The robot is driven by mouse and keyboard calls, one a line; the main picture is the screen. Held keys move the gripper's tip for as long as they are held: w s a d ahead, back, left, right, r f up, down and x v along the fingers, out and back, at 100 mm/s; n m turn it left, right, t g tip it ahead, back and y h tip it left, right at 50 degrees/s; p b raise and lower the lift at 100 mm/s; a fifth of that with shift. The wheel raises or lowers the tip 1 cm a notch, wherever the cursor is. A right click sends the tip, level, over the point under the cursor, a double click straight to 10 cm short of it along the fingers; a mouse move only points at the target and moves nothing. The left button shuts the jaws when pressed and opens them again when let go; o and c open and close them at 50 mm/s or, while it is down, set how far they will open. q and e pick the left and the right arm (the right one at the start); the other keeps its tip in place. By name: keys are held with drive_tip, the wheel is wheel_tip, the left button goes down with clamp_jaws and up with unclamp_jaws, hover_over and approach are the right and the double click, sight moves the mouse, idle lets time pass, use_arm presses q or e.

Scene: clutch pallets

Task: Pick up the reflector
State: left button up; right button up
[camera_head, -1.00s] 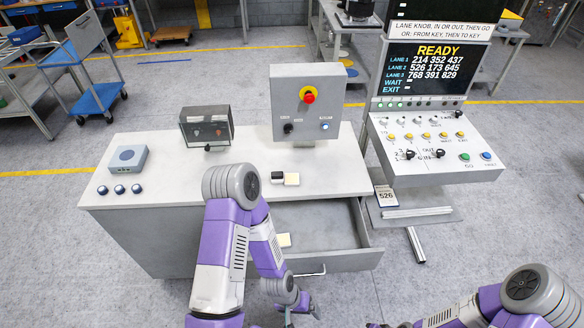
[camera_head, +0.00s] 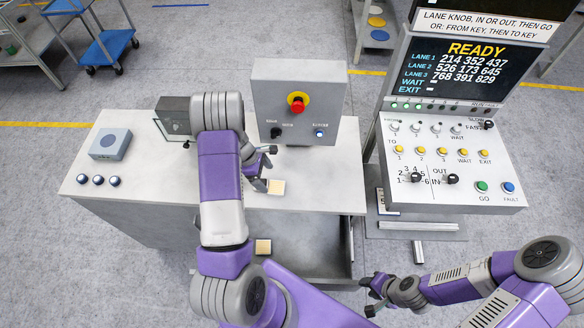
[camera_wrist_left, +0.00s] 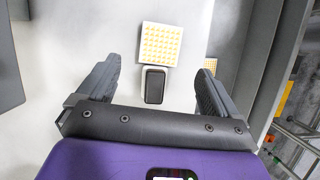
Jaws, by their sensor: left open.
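A square reflector with a white rim and a yellow dotted face lies on the bench top (camera_head: 276,187); in the left wrist view this reflector (camera_wrist_left: 160,44) sits just beyond a small black block with a pale edge (camera_wrist_left: 154,86). A second, similar yellow-faced square (camera_head: 263,246) lies in the open drawer and partly shows in the wrist view (camera_wrist_left: 212,64). My left gripper (camera_head: 268,168) is open above the bench, its fingers (camera_wrist_left: 160,76) on either side of the black block, holding nothing. My right gripper (camera_head: 367,296) is open and empty, right of the drawer.
The drawer (camera_head: 350,248) stands open at the bench front. A grey box with a red button (camera_head: 298,85) and a dark-framed box (camera_head: 174,116) stand at the back of the bench. A control console (camera_head: 450,165) stands at right. A grey box (camera_head: 111,144) sits at left.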

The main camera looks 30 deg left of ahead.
sight(276, 187)
use_arm(q)
drive_tip(key=shift+w+a+r, duration=0.1)
drive_tip(key=shift+w+a, duration=0.05)
drive_tip(key=shift+s+f+b, duration=0.2)
drive_tip(key=shift+s+b, duration=0.05)
drive_tip(key=shift+b, duration=0.2)
drive_tip(key=shift+s+d+f+b, duration=0.15)
drive_tip(key=shift+d+f+b, duration=0.15)
drive_tip(key=shift+f, duration=0.1)
drive_tip(key=b+x, duration=0.1)
drive_tip(key=x, duration=0.1)
drive_tip(key=b+x, duration=0.2)
drive_tip(key=x, duration=0.1)
drive_tip(key=shift+w+d+f, duration=0.25)
drive_tip(key=shift+w, duration=0.05)
drive_tip(key=shift+r, duration=0.1)
use_arm(e)
drive_tip(key=f, duration=0.2)
drive_tip(key=s+f, duration=0.1)
drive_tip(key=f, duration=0.1)
drive_tip(key=shift+f, duration=0.15)
use_arm(q)
drive_tip(key=shift+c, duration=0.2)
drive_tip(key=c, duration=1.1)
use_arm(e)
drive_tip(key=shift+w, duration=0.1)
